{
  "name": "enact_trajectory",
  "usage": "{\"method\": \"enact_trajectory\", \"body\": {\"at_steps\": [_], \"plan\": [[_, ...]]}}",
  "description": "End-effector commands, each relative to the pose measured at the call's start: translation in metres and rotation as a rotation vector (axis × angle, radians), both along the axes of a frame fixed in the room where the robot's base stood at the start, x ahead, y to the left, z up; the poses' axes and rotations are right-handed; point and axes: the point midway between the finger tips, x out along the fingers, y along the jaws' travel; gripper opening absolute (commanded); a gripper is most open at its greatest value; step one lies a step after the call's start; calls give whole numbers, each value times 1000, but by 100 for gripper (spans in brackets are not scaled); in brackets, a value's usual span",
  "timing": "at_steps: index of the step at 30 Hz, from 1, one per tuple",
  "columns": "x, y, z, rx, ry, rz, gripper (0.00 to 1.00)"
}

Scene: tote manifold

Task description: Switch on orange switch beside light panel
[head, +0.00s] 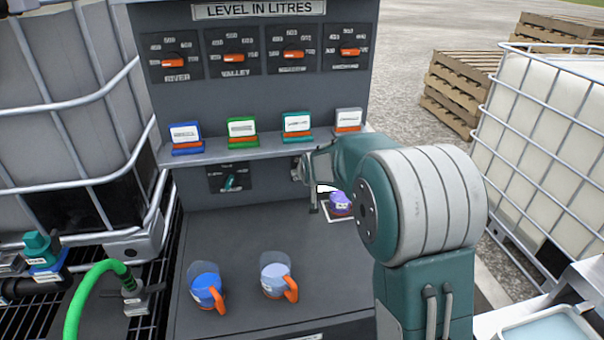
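I cannot make out an orange switch beside a light panel; my arm hides part of the grey console's right side. A small dark plate with a teal lever (230,181) sits on the console's front, below the shelf. Several level dials with orange pointers, such as the River dial (173,62), line the upper panel. My gripper (318,198) is in front of the console below the shelf's right end, left of a purple object (340,203) on a white-edged square. My wrist partly hides the gripper, and its fingers are too small to tell open from shut.
Blue (186,138), green (242,131), teal (297,126) and grey (348,120) labelled blocks stand on the shelf. A blue jug (207,288) and a clear jug (278,276), both orange-handled, stand on the worktop. Caged totes flank the console. The worktop's middle is clear.

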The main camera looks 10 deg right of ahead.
Motion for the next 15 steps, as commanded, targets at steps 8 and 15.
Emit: {"method": "enact_trajectory", "body": {"at_steps": [8, 15], "plan": [[-30, 1, 24, -1, -2, 1, 63], [-35, 1, 26, -1, 1, 1, 63]]}}
